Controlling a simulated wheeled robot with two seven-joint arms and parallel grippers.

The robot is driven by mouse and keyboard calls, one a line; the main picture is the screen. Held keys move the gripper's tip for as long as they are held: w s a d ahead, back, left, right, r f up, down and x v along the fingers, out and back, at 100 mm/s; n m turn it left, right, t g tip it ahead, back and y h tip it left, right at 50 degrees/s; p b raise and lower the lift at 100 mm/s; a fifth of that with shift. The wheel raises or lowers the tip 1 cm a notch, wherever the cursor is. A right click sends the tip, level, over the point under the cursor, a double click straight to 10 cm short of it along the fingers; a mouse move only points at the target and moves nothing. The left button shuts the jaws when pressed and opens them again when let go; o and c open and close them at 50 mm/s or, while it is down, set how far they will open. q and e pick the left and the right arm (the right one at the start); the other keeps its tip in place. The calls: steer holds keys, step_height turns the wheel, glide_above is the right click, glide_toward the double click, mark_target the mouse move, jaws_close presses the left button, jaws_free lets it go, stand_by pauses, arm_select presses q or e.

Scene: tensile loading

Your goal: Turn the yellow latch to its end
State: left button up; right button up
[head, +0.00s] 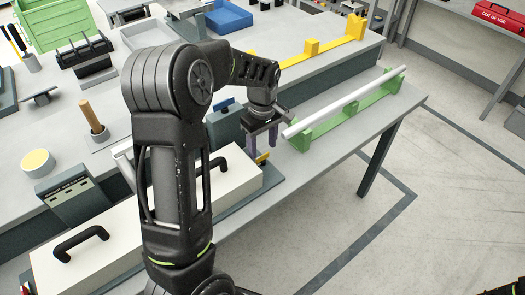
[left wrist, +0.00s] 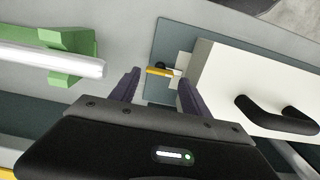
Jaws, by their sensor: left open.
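The yellow latch (left wrist: 160,71) is a short bar with a dark pivot, beside the end of a white box. In the left wrist view it lies crosswise between the tips of my open left gripper (left wrist: 158,88), slightly beyond them. I cannot tell whether the fingers touch it. In the head view the latch (head: 262,157) shows just below my left gripper (head: 262,150), partly hidden by the fingers. The white box (head: 105,240) has two black handles and is partly hidden behind my left arm. My right gripper is not clearly in view.
A light rod (head: 345,102) rests on a green stand (head: 350,120) right of my left gripper. A yellow bracket bar (head: 310,50) lies farther back. A wooden-handled tool (head: 92,115) and a yellow-topped cylinder (head: 38,163) are at left. Open floor lies right of the bench.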

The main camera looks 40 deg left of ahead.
mark_target(260, 161)
arm_select(q)
steer(key=shift+f, duration=1.7)
steer(key=shift+c, duration=0.3)
steer(key=c, duration=1)
